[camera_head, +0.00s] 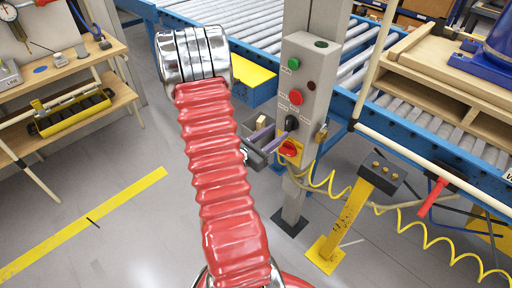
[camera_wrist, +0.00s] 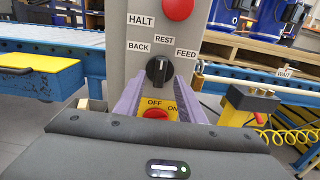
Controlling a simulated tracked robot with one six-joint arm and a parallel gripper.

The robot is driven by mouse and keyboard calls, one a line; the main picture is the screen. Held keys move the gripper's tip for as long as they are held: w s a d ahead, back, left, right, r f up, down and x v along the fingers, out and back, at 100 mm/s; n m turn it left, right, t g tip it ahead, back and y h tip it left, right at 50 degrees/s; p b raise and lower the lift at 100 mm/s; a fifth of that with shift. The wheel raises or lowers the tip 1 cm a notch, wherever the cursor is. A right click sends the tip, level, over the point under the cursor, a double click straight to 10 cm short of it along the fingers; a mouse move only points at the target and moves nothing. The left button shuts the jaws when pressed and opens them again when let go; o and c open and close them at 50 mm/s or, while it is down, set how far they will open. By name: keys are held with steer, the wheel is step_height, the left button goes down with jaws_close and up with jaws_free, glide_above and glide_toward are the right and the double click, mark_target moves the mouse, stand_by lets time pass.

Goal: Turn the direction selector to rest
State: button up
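The direction selector is a black rotary knob (camera_wrist: 159,70) on the grey control post, with labels BACK to its left, REST above and FEED to its right. Its handle looks close to upright, with a pale mark near the top, toward REST; the exact angle is hard to tell. My gripper (camera_wrist: 158,84) is open, its two purple fingers apart on either side of the knob's lower part. I cannot tell whether they touch it. In the head view the selector (camera_head: 291,123) is partly visible, with my gripper (camera_head: 277,139) just below and left of it.
A red rotary switch (camera_wrist: 156,114) on a yellow OFF/ON plate sits just below the selector. A red button (camera_wrist: 178,8) is above it. A yellow pedestal (camera_head: 350,213) and coiled yellow hose (camera_head: 328,190) stand right of the post. A roller conveyor (camera_head: 237,27) runs behind.

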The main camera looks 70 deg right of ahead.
steer(key=v, duration=0.9)
steer(key=shift+a, duration=0.2)
steer(key=shift+w+f, duration=0.1)
stand_by(0.5)
